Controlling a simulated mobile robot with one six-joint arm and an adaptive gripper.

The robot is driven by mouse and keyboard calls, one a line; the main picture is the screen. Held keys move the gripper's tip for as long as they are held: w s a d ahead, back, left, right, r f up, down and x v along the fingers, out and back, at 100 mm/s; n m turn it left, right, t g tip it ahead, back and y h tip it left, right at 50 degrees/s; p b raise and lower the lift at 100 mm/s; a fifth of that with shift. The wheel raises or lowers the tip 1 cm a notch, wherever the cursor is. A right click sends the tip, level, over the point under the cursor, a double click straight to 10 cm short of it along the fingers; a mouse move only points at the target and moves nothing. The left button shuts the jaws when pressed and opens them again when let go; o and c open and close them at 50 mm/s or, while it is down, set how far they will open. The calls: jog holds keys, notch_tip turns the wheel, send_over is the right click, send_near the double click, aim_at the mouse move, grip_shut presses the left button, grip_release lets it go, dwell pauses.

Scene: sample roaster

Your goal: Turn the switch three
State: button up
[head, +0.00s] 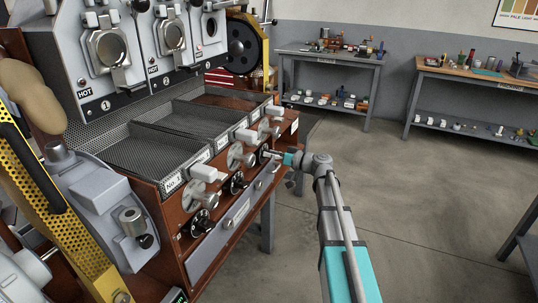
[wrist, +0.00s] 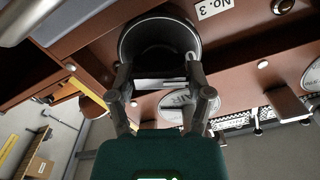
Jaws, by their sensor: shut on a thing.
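Switch three (wrist: 158,38) is a round black knob on the brown front panel, beside a "No. 3" label (wrist: 214,6) in the wrist view. In the head view it is the rightmost of the black knobs (head: 263,155), partly hidden by my gripper (head: 271,155). My gripper comes in from the right, at the panel. In the wrist view its two fingers (wrist: 160,83) stand on either side of a pale bar at the knob's near edge. The fingers are shut on the switch. How far the knob is turned cannot be told.
Two other black knobs (head: 200,222) (head: 234,183) sit to the left, with silver discs and white-handled levers close above. Mesh trays (head: 150,150) lie behind the panel. An AIR disc (wrist: 176,104) is close to my fingers. Open floor (head: 420,200) lies right; benches stand behind.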

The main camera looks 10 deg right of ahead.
jog(key=o, duration=1)
jog(key=shift+d+f, duration=0.1)
jog(key=shift+d, duration=0.05)
jog(key=shift+o, duration=0.7)
jog(key=v, duration=1.2)
